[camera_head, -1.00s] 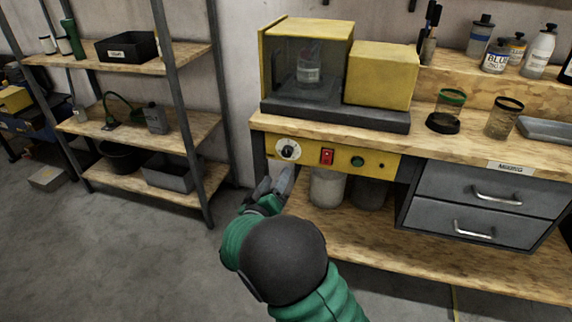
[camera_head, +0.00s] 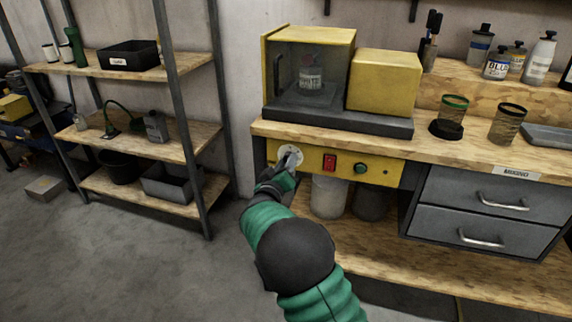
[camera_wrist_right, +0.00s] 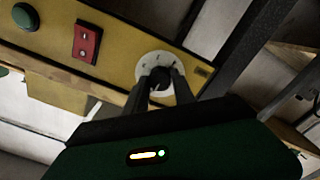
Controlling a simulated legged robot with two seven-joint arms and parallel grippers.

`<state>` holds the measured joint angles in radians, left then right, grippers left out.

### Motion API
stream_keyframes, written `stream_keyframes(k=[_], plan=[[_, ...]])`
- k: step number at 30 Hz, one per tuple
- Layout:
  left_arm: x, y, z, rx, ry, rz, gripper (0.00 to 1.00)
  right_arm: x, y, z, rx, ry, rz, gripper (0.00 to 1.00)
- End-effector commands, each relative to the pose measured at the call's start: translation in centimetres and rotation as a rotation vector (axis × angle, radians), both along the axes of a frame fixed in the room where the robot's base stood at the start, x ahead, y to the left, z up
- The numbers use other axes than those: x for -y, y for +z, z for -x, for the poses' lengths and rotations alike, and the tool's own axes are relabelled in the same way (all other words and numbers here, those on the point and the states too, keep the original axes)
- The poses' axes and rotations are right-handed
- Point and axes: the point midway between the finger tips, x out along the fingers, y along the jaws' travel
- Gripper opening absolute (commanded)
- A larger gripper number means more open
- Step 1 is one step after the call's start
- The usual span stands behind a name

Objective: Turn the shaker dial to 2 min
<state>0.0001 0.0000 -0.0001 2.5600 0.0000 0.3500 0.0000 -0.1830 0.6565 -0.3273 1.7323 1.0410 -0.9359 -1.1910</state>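The shaker dial (camera_head: 289,153) is a white round plate with a dark knob, at the left end of the yellow front panel. My right gripper (camera_head: 290,161) is at the dial and covers much of it in the head view. In the right wrist view the white dial plate (camera_wrist_right: 158,60) shows beyond my right gripper (camera_wrist_right: 162,76). Its two fingers are apart, one on each side of the dark knob (camera_wrist_right: 160,83). I cannot tell whether they touch it. The dial's setting is not readable. The shaker (camera_head: 385,80) stands on the bench above, with a bottle (camera_head: 311,76) inside.
A red switch (camera_head: 330,162) and a green button (camera_head: 361,168) sit right of the dial. The bench edge (camera_head: 350,139) overhangs the panel. A white container (camera_head: 328,197) stands on the shelf below.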

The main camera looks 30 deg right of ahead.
Motion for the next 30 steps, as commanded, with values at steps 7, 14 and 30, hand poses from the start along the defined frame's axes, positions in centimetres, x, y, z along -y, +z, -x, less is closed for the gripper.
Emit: stream_keyframes(k=[7, 14, 30], plan=[[0.0, 0.0, 0.0, 0.000, 0.000, 0.000, 0.36, -0.1, -0.2, -0.1, -0.003, 0.003, -0.002, 0.00], [0.0, 0.1, 0.0, 0.000, 0.000, 0.000, 0.36, -0.1, -0.2, -0.1, 0.004, 0.003, -0.011, 0.00], [0.0, 1.3, 0.0, 0.000, 0.000, 0.000, 0.36, -0.2, -0.3, -0.1, 0.246, 0.003, -0.220, 0.00]])
